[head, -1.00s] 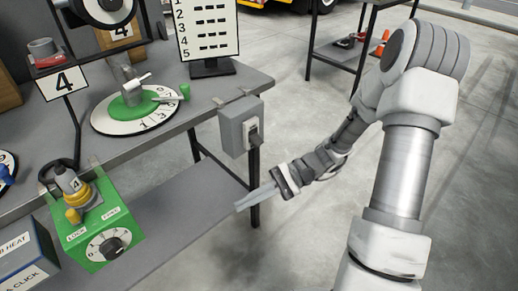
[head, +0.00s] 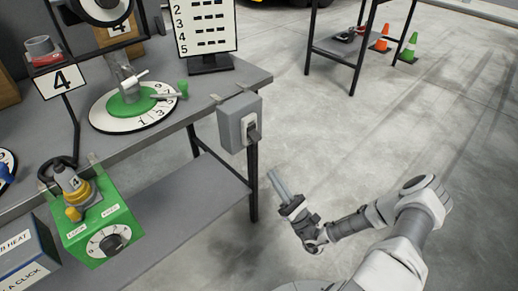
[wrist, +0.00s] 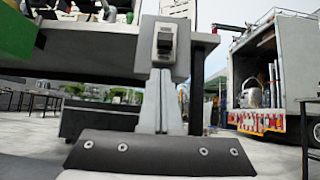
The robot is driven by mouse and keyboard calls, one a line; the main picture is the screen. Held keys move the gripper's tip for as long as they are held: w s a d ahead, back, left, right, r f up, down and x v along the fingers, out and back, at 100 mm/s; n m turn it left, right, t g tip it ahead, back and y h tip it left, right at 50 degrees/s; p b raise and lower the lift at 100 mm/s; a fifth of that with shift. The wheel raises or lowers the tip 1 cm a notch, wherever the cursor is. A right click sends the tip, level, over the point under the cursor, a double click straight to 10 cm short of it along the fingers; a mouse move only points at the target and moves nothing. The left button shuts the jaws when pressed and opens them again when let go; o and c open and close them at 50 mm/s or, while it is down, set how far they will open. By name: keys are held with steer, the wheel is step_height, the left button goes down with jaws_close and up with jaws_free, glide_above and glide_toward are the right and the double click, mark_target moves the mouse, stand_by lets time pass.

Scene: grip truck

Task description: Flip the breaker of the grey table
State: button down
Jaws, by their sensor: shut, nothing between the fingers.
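The breaker is a grey box (head: 232,128) on the right front edge of the grey table (head: 165,142). A dark switch lever (head: 254,133) sits on its outer face. In the wrist view the box (wrist: 178,62) is straight ahead, with the dark lever (wrist: 165,42) near its middle; whether the lever is up or down is hard to tell. My gripper (head: 271,172) is shut and empty. It is below and a little right of the box in the head view, fingers pointing up toward it. In the wrist view the fingertips (wrist: 160,72) appear just below the lever; contact is not clear.
A green box (head: 95,225) with a dial hangs on the table front at the left. A round white dial (head: 130,118) with a green centre lies on the tabletop. A second table (head: 345,50) and cones (head: 408,48) stand farther back. The floor right of the breaker is clear.

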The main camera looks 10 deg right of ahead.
mark_target(254, 136)
steer(key=b+x, duration=0.2)
steer(key=x, duration=0.7)
steer(key=shift+w+r+m+h, duration=0.25)
steer(key=shift+w+m+h, duration=0.05)
steer(key=shift+w+h, duration=0.1)
steer(key=shift+s+d+r+p, duration=0.1)
steer(key=shift+r+p, duration=0.15)
steer(key=shift+p, duration=0.6)
steer(key=shift+s+d+r+g+h+p, duration=0.25)
steer(key=shift+g+h+p, duration=0.4)
steer(key=shift+p, duration=1.85)
